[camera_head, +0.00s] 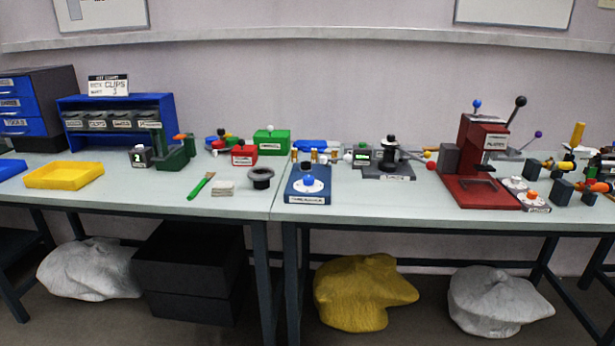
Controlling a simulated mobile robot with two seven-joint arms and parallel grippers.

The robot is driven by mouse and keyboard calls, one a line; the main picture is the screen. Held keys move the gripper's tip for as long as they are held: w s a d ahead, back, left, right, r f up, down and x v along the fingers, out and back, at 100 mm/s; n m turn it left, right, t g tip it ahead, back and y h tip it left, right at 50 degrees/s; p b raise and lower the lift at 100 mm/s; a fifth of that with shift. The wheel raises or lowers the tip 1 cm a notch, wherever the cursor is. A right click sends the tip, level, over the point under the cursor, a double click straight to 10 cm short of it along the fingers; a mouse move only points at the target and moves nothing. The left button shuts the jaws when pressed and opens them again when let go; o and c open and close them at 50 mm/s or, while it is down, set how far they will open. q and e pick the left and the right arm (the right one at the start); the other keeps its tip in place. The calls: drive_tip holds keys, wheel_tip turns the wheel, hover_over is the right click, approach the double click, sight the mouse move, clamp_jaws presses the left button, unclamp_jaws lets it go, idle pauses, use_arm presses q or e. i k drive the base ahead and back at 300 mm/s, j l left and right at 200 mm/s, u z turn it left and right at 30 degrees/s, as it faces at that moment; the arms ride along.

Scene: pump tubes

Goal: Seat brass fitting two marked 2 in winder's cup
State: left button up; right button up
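Several small brass-coloured fittings (314,156) stand in a row on the right-hand table, behind a blue device. They are too small for me to read any number, so I cannot tell which is marked 2. A dark device with an upright black spindle and side lever (389,158) stands to their right and may be the winder; its label is too small to read, and no cup on it can be made out. A dark block with a white 2 (138,157) stands on the left table. Neither of my grippers is in view.
The blue device with a white disc (307,185) stands at the front edge. A red press (481,165) stands farther right. A yellow tray (64,176), a green brush (201,186) and a black cup-like piece (261,178) are on the left table. The right table's front is mostly clear between blue device and press.

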sight(305, 167)
drive_tip(key=i+l, duration=0.85)
drive_tip(key=i, duration=0.2)
drive_tip(key=i+u, duration=0.1)
drive_tip(key=u, duration=0.3)
drive_tip(key=l+u, duration=0.15)
drive_tip(key=u, duration=0.25)
drive_tip(key=i+l+u, duration=0.1)
drive_tip(key=u, duration=0.3)
